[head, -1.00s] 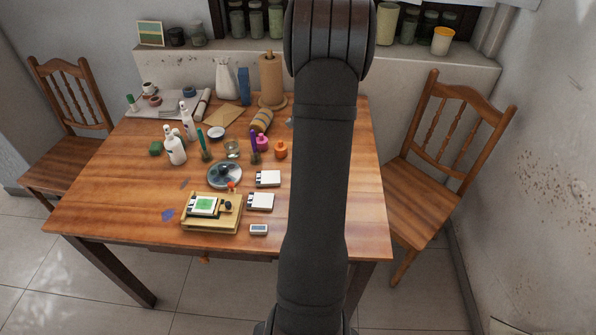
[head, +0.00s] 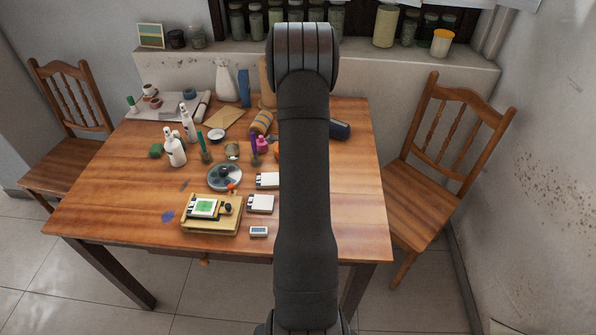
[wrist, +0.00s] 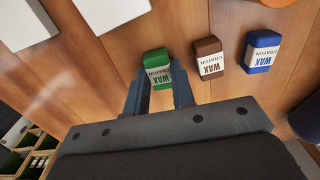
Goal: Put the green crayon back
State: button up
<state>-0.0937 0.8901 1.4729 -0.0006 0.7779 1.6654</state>
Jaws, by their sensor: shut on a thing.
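The green crayon (wrist: 157,68) is a short block with a white "WAX CRAYON" label in the wrist view. My gripper (wrist: 159,90) is shut on it, with one finger on either side. I cannot tell whether the crayon touches the table or is just above it. A brown crayon (wrist: 208,58) and a blue crayon (wrist: 262,52) lie to its right, apart from the fingers. In the head view my arm hides the gripper and all these crayons.
White flat boxes stand at the wrist view's upper left (wrist: 110,8); similar ones lie on the wooden table (head: 110,195) left of my arm in the head view (head: 260,204). Bottles and jars crowd the table's left and back. The table's front right is clear.

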jog(key=shift+f, duration=0.2)
jog(key=o, duration=0.9)
jog(key=shift+r, duration=0.1)
notch_tip(320, 180, up, 12)
jog(key=shift+r, duration=0.1)
